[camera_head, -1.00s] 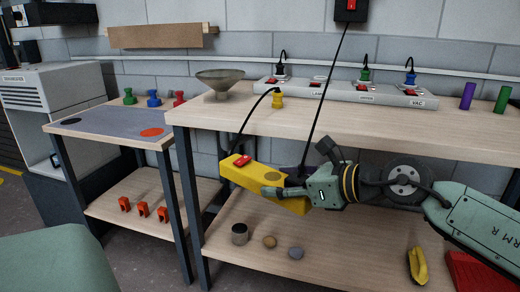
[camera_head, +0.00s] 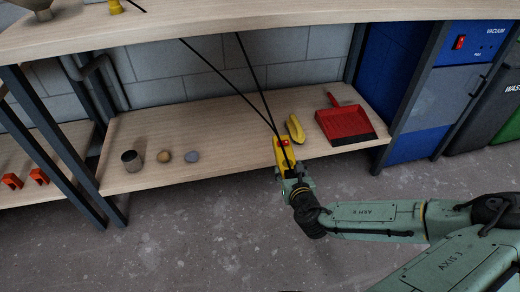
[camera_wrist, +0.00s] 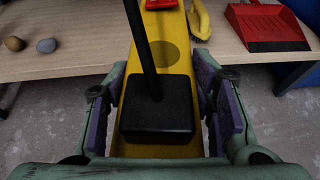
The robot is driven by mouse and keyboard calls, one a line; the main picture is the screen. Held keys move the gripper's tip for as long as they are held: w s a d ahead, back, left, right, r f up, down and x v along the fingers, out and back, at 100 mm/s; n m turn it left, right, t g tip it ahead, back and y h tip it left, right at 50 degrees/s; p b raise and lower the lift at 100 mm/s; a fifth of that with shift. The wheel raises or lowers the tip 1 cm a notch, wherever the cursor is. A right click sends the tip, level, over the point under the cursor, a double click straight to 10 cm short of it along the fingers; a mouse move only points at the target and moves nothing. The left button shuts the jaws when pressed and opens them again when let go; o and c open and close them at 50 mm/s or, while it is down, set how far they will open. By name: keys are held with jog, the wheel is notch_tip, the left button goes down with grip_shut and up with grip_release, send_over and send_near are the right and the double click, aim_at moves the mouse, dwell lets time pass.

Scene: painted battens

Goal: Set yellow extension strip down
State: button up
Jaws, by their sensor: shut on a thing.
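The yellow extension strip (camera_head: 281,152) has a red switch at its far end, seen also in the wrist view (camera_wrist: 173,60). My gripper (camera_head: 291,175) is shut on its near end, with purple-padded fingers on both sides in the wrist view (camera_wrist: 163,118). The strip points inward across the front edge of the lower shelf (camera_head: 225,140); its near end is out past that edge. I cannot tell whether it touches the shelf. A black plug (camera_wrist: 157,118) sits in the strip between my fingers, its cable rising. Two black cables run up from the strip in the head view.
A yellow brush (camera_head: 295,129) lies just right of the strip, with a red dustpan (camera_head: 345,122) farther right. A metal cup (camera_head: 131,160) and two stones (camera_head: 164,156) stand at the shelf's left. The shelf between stones and strip is clear. The bench top hangs above.

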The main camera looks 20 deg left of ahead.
jog(key=d+f+m+h, duration=0.2)
jog(key=d+f+h, duration=0.1)
jog(key=f, duration=0.6)
jog(key=d+f+m+t+h, duration=0.1)
jog(key=d+f+m+h, duration=0.1)
jog(key=d+f, duration=0.3)
jog(key=shift+d+f+m+t+h, duration=0.35)
jog(key=shift+f+m, duration=0.25)
jog(key=shift+f, duration=1.45)
